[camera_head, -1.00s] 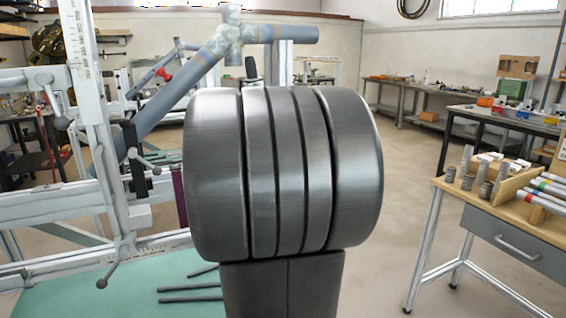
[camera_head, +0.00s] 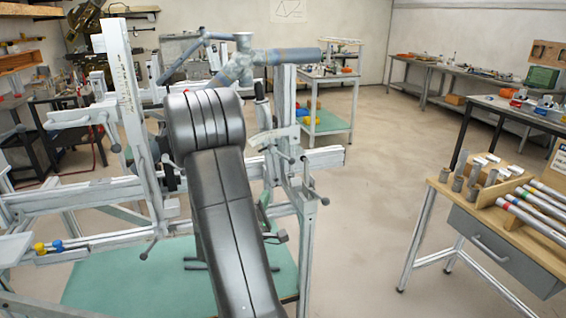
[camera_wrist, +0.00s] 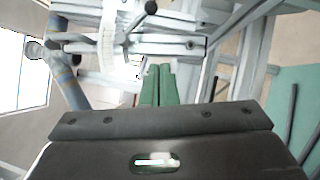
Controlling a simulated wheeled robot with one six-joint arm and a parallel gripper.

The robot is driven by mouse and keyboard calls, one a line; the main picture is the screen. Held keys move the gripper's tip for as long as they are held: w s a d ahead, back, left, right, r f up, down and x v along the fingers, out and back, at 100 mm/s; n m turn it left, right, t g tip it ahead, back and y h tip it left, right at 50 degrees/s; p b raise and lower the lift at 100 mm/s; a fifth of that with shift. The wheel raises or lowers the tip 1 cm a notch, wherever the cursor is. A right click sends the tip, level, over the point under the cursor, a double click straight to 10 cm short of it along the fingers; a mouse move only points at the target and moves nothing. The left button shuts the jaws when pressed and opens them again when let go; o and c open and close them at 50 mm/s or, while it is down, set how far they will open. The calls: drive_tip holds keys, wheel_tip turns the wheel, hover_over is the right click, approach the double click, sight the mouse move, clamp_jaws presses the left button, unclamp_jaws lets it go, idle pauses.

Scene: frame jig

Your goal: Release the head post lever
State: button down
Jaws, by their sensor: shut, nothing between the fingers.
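The frame jig's left upright post (camera_head: 122,75) carries a scale and a lever (camera_head: 104,120) with a dark ball knob. Another lever (camera_head: 152,248) with a dark knob sits low on the jig. The right post (camera_head: 297,130) has dark-knobbed levers too. I cannot tell which is the head post lever. In the wrist view, a lever with a black ball knob (camera_wrist: 151,7) stands at the top, beside a white scale strip (camera_wrist: 107,36). My gripper (camera_wrist: 158,68) has its green fingers shut and empty, pointing toward the jig below that knob, apart from it. My arm hides it in the head view.
A blue-grey bicycle frame (camera_head: 236,66) is clamped on the jig. Jig rails (camera_head: 320,160) cross near my arm. A wooden-topped bench (camera_head: 445,188) with tubes stands at right. The floor (camera_head: 370,215) between jig and bench is clear.

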drive_tip(key=shift+s+a+r+n, duration=0.15)
drive_tip(key=shift+s+r+n, duration=0.05)
drive_tip(key=shift+r+n, duration=0.1)
drive_tip(key=p, duration=0.3)
approach(282, 155)
drive_tip(key=w+f, duration=0.3)
drive_tip(key=w, duration=0.2)
drive_tip(key=shift+w+d+r+p, duration=0.15)
drive_tip(key=shift+w+d+p, duration=0.15)
drive_tip(key=shift+w+d, duration=0.35)
drive_tip(key=shift+w+d+r+p, duration=0.15)
drive_tip(key=shift+w+d+p, duration=0.2)
drive_tip(key=shift+d, duration=0.35)
drive_tip(key=shift+f+t+h+b, duration=0.1)
drive_tip(key=shift+t+h+b, duration=0.2)
drive_tip(key=shift+b, duration=0.2)
